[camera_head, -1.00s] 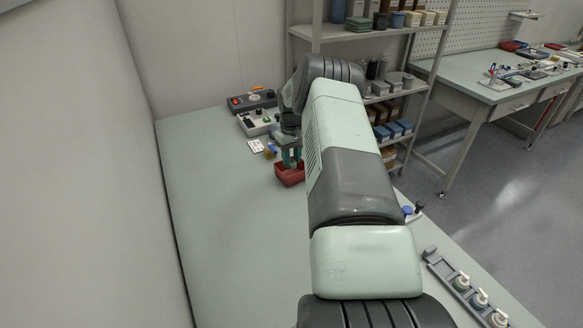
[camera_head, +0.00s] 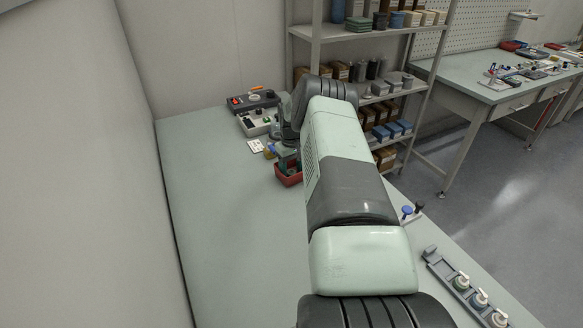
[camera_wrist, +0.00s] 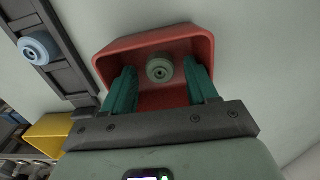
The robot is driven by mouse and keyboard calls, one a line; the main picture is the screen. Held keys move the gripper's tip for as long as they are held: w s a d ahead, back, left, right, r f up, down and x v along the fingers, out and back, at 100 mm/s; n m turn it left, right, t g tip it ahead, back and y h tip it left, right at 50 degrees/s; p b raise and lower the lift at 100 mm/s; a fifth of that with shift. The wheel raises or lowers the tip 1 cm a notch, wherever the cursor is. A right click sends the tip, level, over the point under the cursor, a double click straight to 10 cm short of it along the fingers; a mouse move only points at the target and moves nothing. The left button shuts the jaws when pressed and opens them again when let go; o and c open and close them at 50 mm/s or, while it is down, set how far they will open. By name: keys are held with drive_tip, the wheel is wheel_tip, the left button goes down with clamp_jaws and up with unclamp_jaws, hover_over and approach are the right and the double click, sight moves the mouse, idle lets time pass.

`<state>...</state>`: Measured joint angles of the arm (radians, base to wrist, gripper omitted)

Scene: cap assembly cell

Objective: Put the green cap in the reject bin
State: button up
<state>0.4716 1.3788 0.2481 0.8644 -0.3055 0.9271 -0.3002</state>
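The red reject bin (camera_head: 283,180) stands on the table, and its rim also shows in the wrist view (camera_wrist: 104,70). The round grey-green cap (camera_wrist: 159,68) is inside the bin, between and just beyond my fingertips. My gripper (camera_wrist: 161,78) is open, with a gap on each side of the cap. Its teal fingers reach down into the bin. In the head view my gripper (camera_head: 288,160) is at the bin, partly hidden by my arm, and the cap cannot be made out.
In the wrist view a dark rack with a blue cap (camera_wrist: 38,47) and a yellow bin (camera_wrist: 45,135) lie left of the red bin. Control boxes (camera_head: 258,122) stand behind it. A rack with several bottles (camera_head: 480,298) is at front right. The left table area is clear.

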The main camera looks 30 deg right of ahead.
sight(292, 172)
wheel_tip(292, 172, up, 13)
drive_tip(key=shift+f, duration=0.15)
idle(0.5)
idle(0.4)
